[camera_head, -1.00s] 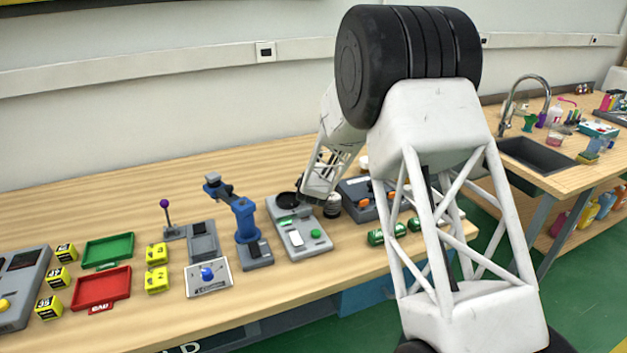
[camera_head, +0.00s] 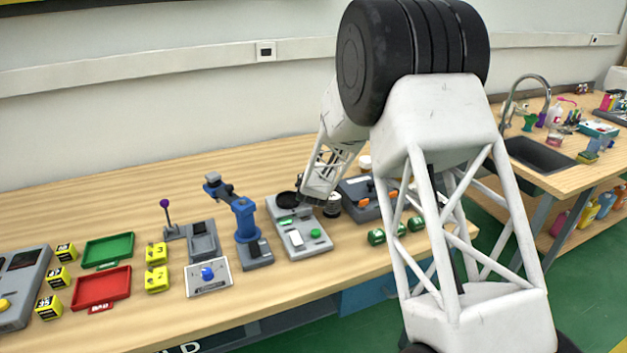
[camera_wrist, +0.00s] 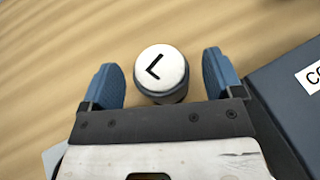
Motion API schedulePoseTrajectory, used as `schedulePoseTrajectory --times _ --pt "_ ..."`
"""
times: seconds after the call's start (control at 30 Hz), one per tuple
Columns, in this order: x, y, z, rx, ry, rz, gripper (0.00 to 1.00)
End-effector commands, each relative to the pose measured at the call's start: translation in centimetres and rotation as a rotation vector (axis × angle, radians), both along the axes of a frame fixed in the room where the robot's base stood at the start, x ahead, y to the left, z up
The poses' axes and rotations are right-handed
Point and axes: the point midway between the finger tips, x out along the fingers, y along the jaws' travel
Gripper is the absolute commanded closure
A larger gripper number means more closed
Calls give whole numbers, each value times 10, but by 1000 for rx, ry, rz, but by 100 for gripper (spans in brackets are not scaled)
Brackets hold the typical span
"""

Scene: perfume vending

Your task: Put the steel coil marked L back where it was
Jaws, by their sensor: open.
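The steel coil marked L (camera_wrist: 161,66) stands upright on the wooden table in the wrist view, its white round top with a black L facing up. My gripper (camera_wrist: 160,78) is open, with one blue finger on each side of the coil and a visible gap at both sides. In the head view my gripper's fingers are mostly hidden by my own arm. A dark round piece (camera_head: 332,207) shows just right of my gripper there and looks like the same coil.
A grey device with a dark round plate (camera_head: 299,238) stands left of the gripper. A grey box with orange parts (camera_head: 362,205) is close on the right, and several green cylinders (camera_head: 376,237) lie in front. Red (camera_head: 101,303) and green (camera_head: 108,262) trays are further left.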

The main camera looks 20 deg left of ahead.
Motion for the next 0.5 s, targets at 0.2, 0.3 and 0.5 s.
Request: schedulePoseTrajectory --times 0.2,0.3,0.5 --pt "-17 -7 7 0 0 0 14" --pt "-25 -10 11 0 0 0 14" --pt "-43 -18 19 0 1 1 14"
